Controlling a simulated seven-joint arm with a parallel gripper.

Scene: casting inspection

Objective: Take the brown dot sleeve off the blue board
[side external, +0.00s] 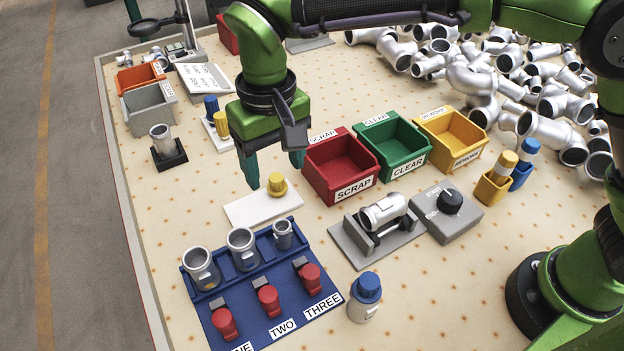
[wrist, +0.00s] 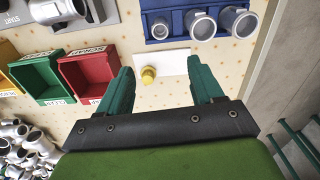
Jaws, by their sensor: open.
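The blue board (side external: 289,293) lies at the front left, labelled with TWO and THREE and a partly cut-off ONE. Three grey metal sleeves stand upright in a row along its back: a large one at the left (side external: 201,268), one in the middle (side external: 242,248) and a smaller one at the right (side external: 283,234). They also show at the top of the wrist view, beside the board's blue edge (wrist: 178,39). I cannot make out a brown dot on any of them. My gripper (side external: 273,176) is open and empty, above and behind the board, over a white plate (side external: 262,206).
A yellow knob (side external: 277,184) stands on the white plate below my fingers. Red clamps (side external: 268,298) stand on the board's front. Red (side external: 340,165), green (side external: 392,145) and yellow (side external: 450,138) bins stand to the right. A blue-capped cylinder (side external: 364,297) stands beside the board.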

